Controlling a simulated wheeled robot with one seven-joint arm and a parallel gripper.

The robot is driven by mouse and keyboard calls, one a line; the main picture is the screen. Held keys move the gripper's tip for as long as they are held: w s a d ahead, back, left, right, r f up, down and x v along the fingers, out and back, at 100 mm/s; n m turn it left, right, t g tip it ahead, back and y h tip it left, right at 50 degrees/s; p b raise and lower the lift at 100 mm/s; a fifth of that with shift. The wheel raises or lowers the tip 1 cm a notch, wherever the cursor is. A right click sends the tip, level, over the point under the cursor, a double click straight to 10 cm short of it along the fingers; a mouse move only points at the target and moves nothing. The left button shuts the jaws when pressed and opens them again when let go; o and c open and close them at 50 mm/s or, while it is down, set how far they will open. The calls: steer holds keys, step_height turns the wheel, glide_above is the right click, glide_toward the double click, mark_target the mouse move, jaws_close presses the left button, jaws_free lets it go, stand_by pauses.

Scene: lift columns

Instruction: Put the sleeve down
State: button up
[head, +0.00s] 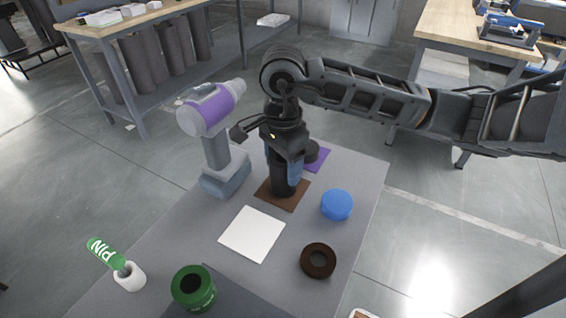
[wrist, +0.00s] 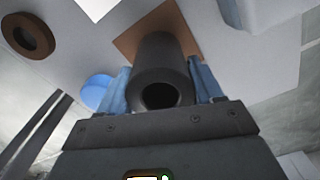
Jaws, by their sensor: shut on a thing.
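The sleeve is a dark grey hollow cylinder (head: 283,187), upright between the blue fingers of my gripper (head: 282,170). My gripper is shut on it. In the wrist view the sleeve (wrist: 158,62) shows its open bore toward the camera, with a finger of my gripper (wrist: 161,88) on each side. Its lower end is over the brown square (head: 268,196) on the grey table (head: 205,222). The brown square also shows behind the sleeve in the wrist view (wrist: 126,44). I cannot tell for certain whether the sleeve's bottom touches the square.
A purple and grey drill-like tool (head: 218,150) stands left of my gripper. A blue round piece (head: 337,204), a dark brown ring (head: 318,261) and a white square (head: 252,234) lie nearby. A green ring (head: 193,289) and a green pin in a white holder (head: 129,277) are at the front left.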

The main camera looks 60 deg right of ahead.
steer(key=shift+f, duration=0.15)
steer(key=o, duration=1.2)
steer(key=shift+r+p, duration=0.3)
steer(key=shift+r, duration=0.05)
step_height(320, 180, up, 12)
steer(key=shift+f+b, duration=0.1)
steer(key=shift+b, duration=0.8)
